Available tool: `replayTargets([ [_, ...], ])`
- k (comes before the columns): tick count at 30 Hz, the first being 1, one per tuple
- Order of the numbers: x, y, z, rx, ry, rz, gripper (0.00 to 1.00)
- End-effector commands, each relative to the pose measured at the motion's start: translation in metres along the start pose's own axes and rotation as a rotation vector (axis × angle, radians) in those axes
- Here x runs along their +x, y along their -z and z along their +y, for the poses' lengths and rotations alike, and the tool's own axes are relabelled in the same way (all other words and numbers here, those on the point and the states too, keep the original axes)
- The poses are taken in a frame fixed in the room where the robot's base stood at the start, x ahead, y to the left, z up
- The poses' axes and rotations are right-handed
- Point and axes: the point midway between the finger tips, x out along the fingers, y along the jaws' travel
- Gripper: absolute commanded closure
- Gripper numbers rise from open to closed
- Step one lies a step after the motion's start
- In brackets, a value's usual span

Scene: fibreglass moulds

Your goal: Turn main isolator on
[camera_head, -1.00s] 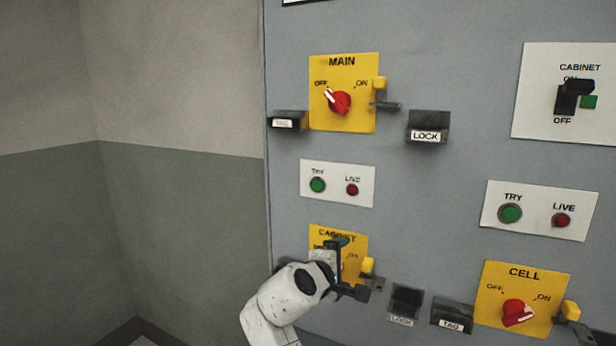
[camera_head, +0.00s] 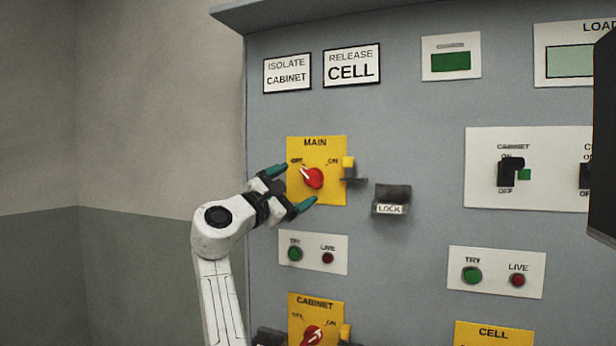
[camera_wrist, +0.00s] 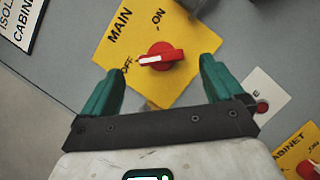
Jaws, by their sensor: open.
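The main isolator is a red rotary knob (camera_head: 312,178) on a yellow plate (camera_head: 333,197) marked MAIN, OFF and ON. Its white pointer is toward OFF. My gripper (camera_head: 290,188) is open with green fingertips, in front of the plate's left side, just left of the knob. In the wrist view the knob (camera_wrist: 161,56) lies ahead of and between the open fingers (camera_wrist: 156,84), and nothing is held. A yellow block with a grey hasp (camera_head: 350,172) is at the plate's right edge.
A LOCK holder (camera_head: 391,200) is to the right. A TRY/LIVE plate (camera_head: 312,260) and the yellow CABINET isolator plate (camera_head: 324,300) are below. ISOLATE CABINET (camera_head: 287,73) and RELEASE CELL (camera_head: 352,66) signs are above. A dark object (camera_head: 604,140) cuts in at the right edge.

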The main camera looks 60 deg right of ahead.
Motion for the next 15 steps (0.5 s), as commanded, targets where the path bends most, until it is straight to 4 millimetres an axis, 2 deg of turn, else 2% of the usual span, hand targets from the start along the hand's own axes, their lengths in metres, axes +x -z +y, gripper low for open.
replayTargets([
  [1, 0.011, -0.002, 0.001, 0.0, 0.003, -0.001, 0.06],
  [6, 0.04, -0.002, 0.0, 0.001, 0.003, 0.0, 0.06],
  [10, 0.055, -0.001, 0.0, 0.001, 0.002, 0.0, 0.06],
  [15, 0.063, 0.0, 0.0, 0.002, 0.0, 0.001, 0.06],
])
